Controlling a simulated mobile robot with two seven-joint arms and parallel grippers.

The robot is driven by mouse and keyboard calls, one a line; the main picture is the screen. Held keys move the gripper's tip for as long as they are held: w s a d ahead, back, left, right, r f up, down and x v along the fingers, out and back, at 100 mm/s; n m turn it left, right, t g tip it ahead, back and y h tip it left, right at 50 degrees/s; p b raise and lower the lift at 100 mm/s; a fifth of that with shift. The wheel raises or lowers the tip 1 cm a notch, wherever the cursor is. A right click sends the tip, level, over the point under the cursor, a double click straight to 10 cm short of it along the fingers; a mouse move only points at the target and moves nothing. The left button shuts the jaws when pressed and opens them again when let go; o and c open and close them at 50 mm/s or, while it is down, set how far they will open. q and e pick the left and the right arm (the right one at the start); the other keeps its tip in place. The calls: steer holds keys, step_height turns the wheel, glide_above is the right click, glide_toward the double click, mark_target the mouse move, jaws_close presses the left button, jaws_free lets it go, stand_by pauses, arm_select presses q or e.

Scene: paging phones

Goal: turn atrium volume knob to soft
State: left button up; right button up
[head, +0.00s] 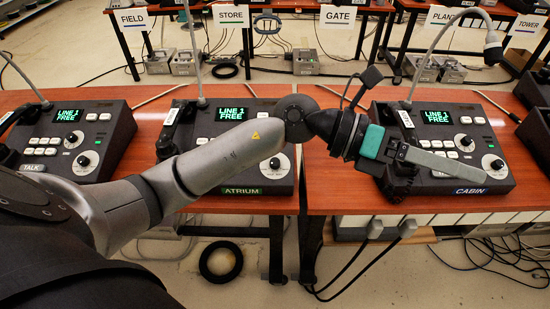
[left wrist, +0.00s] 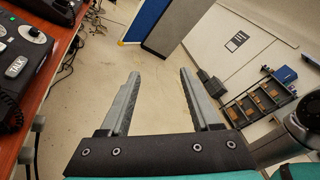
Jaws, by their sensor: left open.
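The ATRIUM paging phone (head: 243,191) stands on the middle of the red-brown counter in the head view. Its screen (head: 249,114) reads LINE 1 FREE. A round white-dialled knob (head: 275,164) shows at its lower right, beside my arm. My left forearm crosses the phone and hides much of its middle, including any upper knob. The knob's setting is too small to read. My left gripper (head: 482,177) is over the lower part of the CABIN phone (head: 471,191), right of the ATRIUM phone. In the left wrist view its two fingers (left wrist: 160,76) are apart with nothing between them.
Another phone with a TALK key (head: 32,168) stands at the left. Gooseneck microphones (head: 493,47) rise from the phones. Behind are tables with signs such as STORE (head: 231,16) and GATE (head: 337,19). Cables hang below the counter's front edge.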

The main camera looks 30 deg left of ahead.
arm_select(q)
steer(key=w+a+f+m+g+y, duration=0.1)
steer(key=a+f+m+g+y, duration=0.1)
steer(key=a+f+m+y, duration=0.25)
steer(key=n+y, duration=0.3)
steer(key=y, duration=1.1)
glide_toward(274, 162)
steer(key=b+x, duration=0.2)
steer(key=x, duration=0.5)
steer(key=shift+s+a+b, duration=0.1)
steer(key=shift+b, duration=0.3)
steer(key=shift+a+f, duration=0.1)
steer(key=shift+f, duration=0.6)
steer(key=shift+w+f, duration=0.15)
steer(key=shift+w, duration=0.05)
jaws_close()
arm_select(e)
steer(key=f, duration=0.1)
steer(key=w+d+f, duration=0.1)
steer(key=f, duration=0.1)
steer(key=shift+w+d, duration=0.15)
steer(key=shift+w, duration=0.15)
